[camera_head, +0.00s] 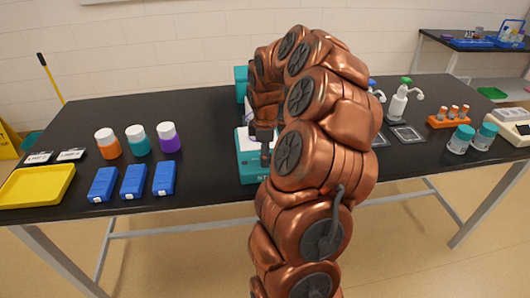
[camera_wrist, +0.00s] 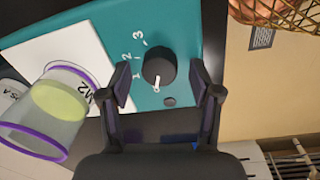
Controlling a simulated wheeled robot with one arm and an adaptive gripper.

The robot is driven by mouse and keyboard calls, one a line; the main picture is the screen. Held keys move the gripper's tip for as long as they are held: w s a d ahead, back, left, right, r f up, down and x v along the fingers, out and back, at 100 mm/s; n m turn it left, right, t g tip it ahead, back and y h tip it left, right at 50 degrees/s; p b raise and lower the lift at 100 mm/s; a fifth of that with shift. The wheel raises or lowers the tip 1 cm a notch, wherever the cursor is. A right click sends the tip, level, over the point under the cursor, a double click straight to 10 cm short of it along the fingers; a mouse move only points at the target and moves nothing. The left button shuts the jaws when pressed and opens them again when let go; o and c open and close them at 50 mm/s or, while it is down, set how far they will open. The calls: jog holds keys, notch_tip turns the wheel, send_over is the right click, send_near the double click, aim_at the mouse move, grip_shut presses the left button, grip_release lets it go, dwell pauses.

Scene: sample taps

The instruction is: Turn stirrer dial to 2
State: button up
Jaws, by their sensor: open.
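The teal stirrer (camera_head: 250,172) stands near the front edge of the table, partly hidden behind my arm. In the wrist view, its teal face (camera_wrist: 185,30) carries a round black dial (camera_wrist: 160,66) with a white pointer. The marks 1, 2 and 3 are printed beside the dial. The pointer points down in the picture, slightly left, and not at the 2. My gripper (camera_wrist: 163,90) is open, with one finger on each side of the dial's lower part; I cannot tell whether they touch it.
A clear beaker (camera_wrist: 40,125) with a purple rim and yellow-green liquid is beside the dial, at the white plate (camera_wrist: 60,50). Blue boxes (camera_head: 133,181) and capped bottles (camera_head: 138,141) stand left on the black table (camera_head: 210,130). A pump bottle (camera_head: 397,105) stands right.

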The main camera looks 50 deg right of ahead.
jog(key=shift+f, duration=0.2)
jog(key=c, duration=1.1)
